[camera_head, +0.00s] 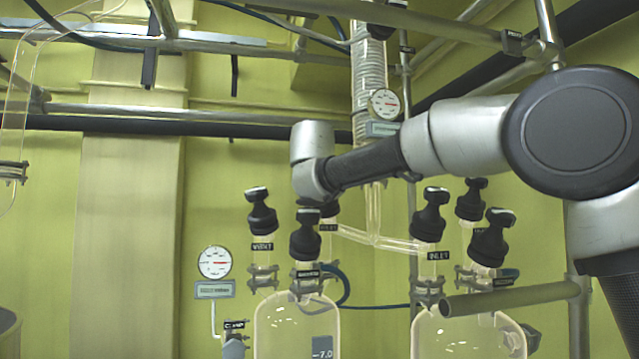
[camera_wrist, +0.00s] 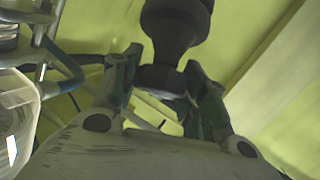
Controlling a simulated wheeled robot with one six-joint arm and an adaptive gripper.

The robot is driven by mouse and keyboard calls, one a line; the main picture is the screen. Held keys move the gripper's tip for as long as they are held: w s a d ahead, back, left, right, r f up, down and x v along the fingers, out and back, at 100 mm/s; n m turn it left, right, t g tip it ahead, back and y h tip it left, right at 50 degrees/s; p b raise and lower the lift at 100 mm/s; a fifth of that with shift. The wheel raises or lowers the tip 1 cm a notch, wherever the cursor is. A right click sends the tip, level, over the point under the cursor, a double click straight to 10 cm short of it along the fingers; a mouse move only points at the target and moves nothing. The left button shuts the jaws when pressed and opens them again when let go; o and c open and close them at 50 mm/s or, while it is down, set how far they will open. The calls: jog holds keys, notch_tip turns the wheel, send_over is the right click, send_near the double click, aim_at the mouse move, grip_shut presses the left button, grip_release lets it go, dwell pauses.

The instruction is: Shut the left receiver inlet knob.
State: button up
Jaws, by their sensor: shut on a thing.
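Two glass receivers stand low in the head view, the left receiver (camera_head: 275,325) and the right one (camera_head: 440,335). The left receiver's black inlet knob (camera_head: 330,208), above an INLET label, is partly hidden behind a front black knob (camera_head: 306,236) and below the end of my arm. In the wrist view my gripper (camera_wrist: 162,75) has its two fingers on either side of a black knob (camera_wrist: 175,28) and is shut on it. It appears to be the left inlet knob. My fingers are hidden in the head view, so their exact contact cannot be seen there.
A black vent knob (camera_head: 261,212) stands close on the left. The right receiver's knobs (camera_head: 431,214) stand to the right. A coiled glass condenser (camera_head: 369,75) and metal rails (camera_head: 250,112) are close behind and above my arm. A round gauge (camera_head: 214,262) is at lower left.

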jog(key=m+h, duration=0.6)
jog(key=m, duration=0.1)
jog(key=shift+f+g, duration=0.15)
jog(key=shift+g, duration=0.25)
jog(key=m+g+h, duration=0.1)
jog(key=m+h, duration=0.1)
jog(key=m, duration=0.1)
jog(key=m+g+h, duration=0.2)
jog(key=m, duration=0.1)
jog(key=shift+m+h, duration=0.3)
jog(key=shift+h, duration=0.1)
jog(key=shift+d+m+g, duration=0.1)
jog(key=shift+m+g, duration=0.2)
jog(key=o, duration=1.1)
jog(key=shift+c, duration=0.2)
jog(key=shift+s, duration=0.1)
